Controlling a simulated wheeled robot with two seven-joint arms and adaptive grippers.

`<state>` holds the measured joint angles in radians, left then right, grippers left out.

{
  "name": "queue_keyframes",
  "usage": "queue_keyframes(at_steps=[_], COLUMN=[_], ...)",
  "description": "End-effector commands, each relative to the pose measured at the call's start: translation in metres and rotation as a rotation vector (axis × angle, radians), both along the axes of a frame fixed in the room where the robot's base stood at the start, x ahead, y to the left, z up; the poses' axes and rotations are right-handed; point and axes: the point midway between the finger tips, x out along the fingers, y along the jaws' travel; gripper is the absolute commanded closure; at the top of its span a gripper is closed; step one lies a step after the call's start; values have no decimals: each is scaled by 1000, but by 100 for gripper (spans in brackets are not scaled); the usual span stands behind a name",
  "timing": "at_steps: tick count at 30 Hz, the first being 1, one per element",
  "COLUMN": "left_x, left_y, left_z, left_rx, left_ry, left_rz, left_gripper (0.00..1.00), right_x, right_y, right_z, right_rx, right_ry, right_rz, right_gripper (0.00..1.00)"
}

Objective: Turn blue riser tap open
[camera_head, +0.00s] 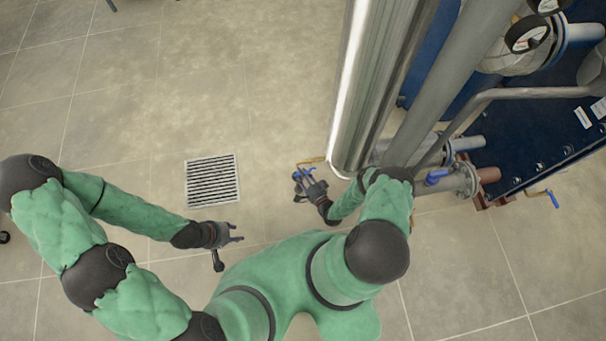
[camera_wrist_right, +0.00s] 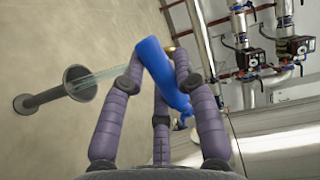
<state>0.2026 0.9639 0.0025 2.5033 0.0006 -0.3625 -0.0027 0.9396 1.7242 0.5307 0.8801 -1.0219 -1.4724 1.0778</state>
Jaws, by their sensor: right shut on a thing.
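The blue tap handle (camera_wrist_right: 163,76) lies slanted between the fingers of my right gripper (camera_wrist_right: 158,62) in the right wrist view. The fingers are shut on it, with a finger on each side. In the head view my right gripper (camera_head: 309,188) is at the blue tap (camera_head: 299,177), beside the foot of a shiny steel cylinder. There the fingers and tap overlap and are too small to part clearly. The valve body behind the handle is mostly hidden. My left gripper (camera_head: 231,236) is open and empty above the floor, well to the left of the tap.
The steel cylinder (camera_head: 372,85) and grey pipes rise close to the right of the tap. Other blue handles show at a pipe (camera_head: 437,177) and at far right (camera_head: 553,198). A floor grate (camera_head: 212,182) lies left. A flanged grey pipe (camera_wrist_right: 78,84) shows in the wrist view.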

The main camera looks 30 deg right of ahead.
Motion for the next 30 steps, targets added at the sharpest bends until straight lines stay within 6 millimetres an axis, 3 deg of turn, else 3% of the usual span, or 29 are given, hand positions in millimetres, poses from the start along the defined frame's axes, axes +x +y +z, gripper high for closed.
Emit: queue_keyframes(at_steps=[11, 27, 28, 30], left_x=[0, 0, 0, 0], left_y=[0, 0, 0, 0], left_z=[0, 0, 0, 0], left_rx=[0, 0, 0, 0], left_ry=[0, 0, 0, 0], left_rz=[0, 0, 0, 0], left_gripper=[60, 60, 60, 60], right_x=[2, 2, 2, 2], right_y=[0, 0, 0, 0], right_z=[8, 9, 9, 9], right_rx=[148, 171, 171, 170], right_ry=[-43, -49, -49, -49], right_rz=[-2, -3, -3, -2], right_gripper=[100, 100, 65, 45])
